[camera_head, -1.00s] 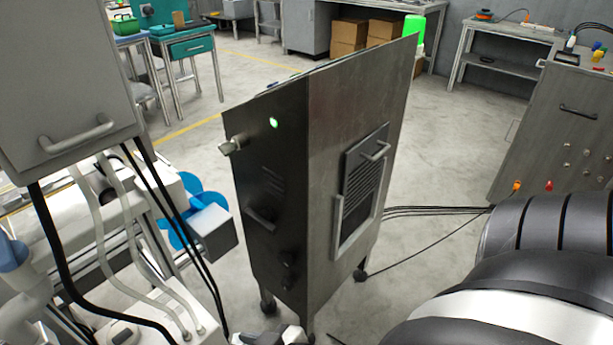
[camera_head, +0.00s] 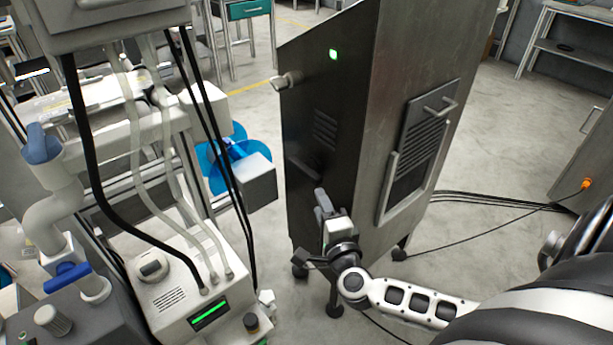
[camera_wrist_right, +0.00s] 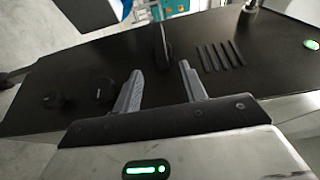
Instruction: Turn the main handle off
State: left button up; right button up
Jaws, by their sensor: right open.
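The tall dark metal cabinet (camera_head: 400,120) stands in the middle of the head view. A black handle (camera_wrist_right: 163,45) sticks out from its dark front panel, below the slanted vent slots (camera_wrist_right: 220,55). In the head view the handle (camera_head: 304,165) is dark and hard to make out. My right gripper (camera_head: 324,208) is in front of the panel's lower part. In the wrist view its two grey fingers (camera_wrist_right: 160,72) are apart and point toward the handle, which shows just beyond and between their tips. Nothing is held. My left gripper is out of view.
A lit green lamp (camera_head: 333,55) and a light metal latch (camera_head: 287,81) are higher on the panel. Two black knobs (camera_wrist_right: 76,95) are also on it. A machine with hoses (camera_head: 175,280) stands at the left. Cables (camera_head: 490,203) cross the floor at the right.

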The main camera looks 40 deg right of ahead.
aim_at(307, 177)
jog(key=b+x, duration=0.2)
jog(key=x, duration=0.9)
jog(key=shift+w, duration=0.15)
jog(key=shift+f, duration=0.1)
jog(key=c, duration=0.6)
